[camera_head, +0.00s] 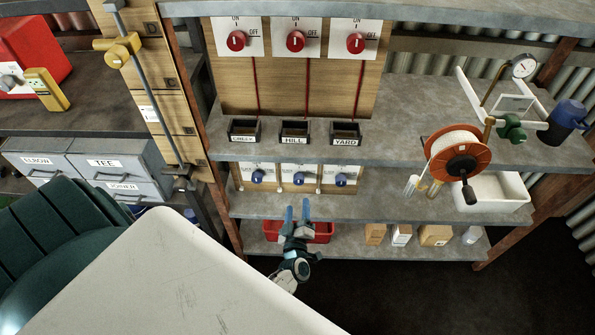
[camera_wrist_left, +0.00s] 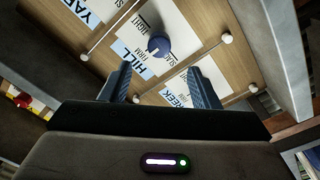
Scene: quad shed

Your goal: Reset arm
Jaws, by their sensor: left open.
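My left gripper (camera_head: 298,208) is in front of the lower shelves of the rack, below the row of blue knobs. Its two blue fingers are apart, with nothing seen between them. In the left wrist view, the open gripper (camera_wrist_left: 160,78) faces a wooden panel (camera_wrist_left: 215,28) with a blue knob (camera_wrist_left: 158,46) and labels for YARD, HILL and CREEK. The knob appears beyond the fingertips; I cannot tell the exact gap. In the head view the middle blue knob (camera_head: 299,178) is above the fingers. My right gripper is not in view.
A red tray (camera_head: 322,232) sits on the bottom shelf behind my left gripper. Several small boxes (camera_head: 400,235) stand to its right. Above are black bins (camera_head: 294,133) and red switches (camera_head: 295,41). An orange reel (camera_head: 440,165) stands at the right.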

